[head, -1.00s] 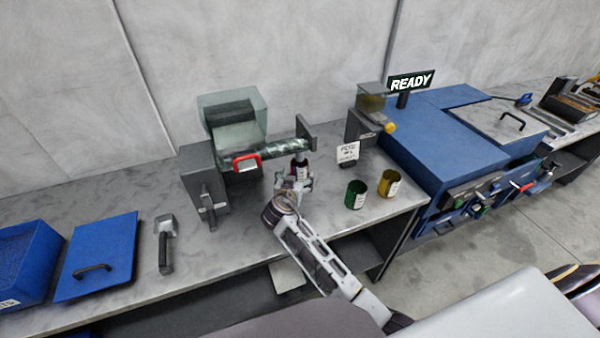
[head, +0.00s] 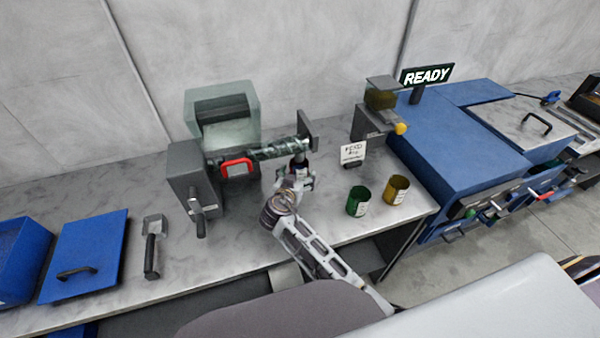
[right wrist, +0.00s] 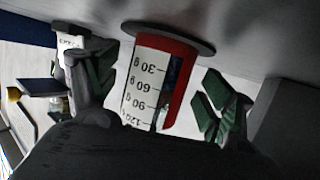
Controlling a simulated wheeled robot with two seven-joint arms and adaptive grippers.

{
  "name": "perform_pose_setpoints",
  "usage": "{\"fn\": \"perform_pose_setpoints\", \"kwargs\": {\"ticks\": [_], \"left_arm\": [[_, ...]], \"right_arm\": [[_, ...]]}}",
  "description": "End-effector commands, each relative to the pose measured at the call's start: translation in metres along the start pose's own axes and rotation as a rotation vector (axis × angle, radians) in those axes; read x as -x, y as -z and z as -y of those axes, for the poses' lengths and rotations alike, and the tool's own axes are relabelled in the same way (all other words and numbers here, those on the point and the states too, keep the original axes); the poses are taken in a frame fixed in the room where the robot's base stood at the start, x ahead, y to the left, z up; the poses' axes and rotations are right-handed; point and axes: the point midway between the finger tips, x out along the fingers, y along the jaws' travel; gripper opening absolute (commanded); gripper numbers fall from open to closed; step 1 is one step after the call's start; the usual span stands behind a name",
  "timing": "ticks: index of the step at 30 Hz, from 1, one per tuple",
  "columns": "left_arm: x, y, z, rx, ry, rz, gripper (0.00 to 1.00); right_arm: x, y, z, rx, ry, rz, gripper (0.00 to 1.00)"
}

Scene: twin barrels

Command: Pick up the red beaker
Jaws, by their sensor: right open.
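The red beaker (head: 301,166) stands upright on the bench below the end of a screw feeder, mostly seen as a dark top behind my right gripper (head: 297,182). In the right wrist view the beaker (right wrist: 179,82) is red with a white scale label and stands on a dark round plate. The green-padded fingers of my right gripper (right wrist: 158,92) are on both sides of it, with gaps visible, so the gripper is open around the beaker. My left gripper is not in view.
A green beaker (head: 358,201) and a yellow beaker (head: 396,190) stand to the right. The screw feeder (head: 265,153) overhangs the red beaker. A sign card (head: 352,153) stands behind. A scoop (head: 152,248) and a blue lid (head: 88,257) lie at the left.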

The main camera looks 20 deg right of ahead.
Motion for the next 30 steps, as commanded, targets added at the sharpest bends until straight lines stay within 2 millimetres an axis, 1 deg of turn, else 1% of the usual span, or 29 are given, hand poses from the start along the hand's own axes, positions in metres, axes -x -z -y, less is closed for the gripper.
{"fn": "perform_pose_setpoints", "kwargs": {"ticks": [3,8,11,18,20,25,30], "left_arm": [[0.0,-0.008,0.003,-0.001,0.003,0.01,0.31],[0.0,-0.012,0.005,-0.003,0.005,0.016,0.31],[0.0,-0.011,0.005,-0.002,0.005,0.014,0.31],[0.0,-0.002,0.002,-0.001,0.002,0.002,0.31],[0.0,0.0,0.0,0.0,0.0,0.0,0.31],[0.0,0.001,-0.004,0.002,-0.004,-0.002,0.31],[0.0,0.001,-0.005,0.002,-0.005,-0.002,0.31]], "right_arm": [[0.0,0.0,0.0,0.0,0.0,0.0,0.82],[0.0,0.0,0.0,0.0,0.0,0.0,0.82],[0.0,0.0,0.0,0.0,0.0,0.0,0.7],[0.0,0.0,0.0,0.0,0.0,0.0,0.39],[0.0,0.0,0.0,0.0,0.0,0.0,0.33],[0.0,0.001,0.0,0.0,0.0,-0.001,0.32],[-0.002,0.001,-0.001,0.0,0.0,0.0,0.31]]}}
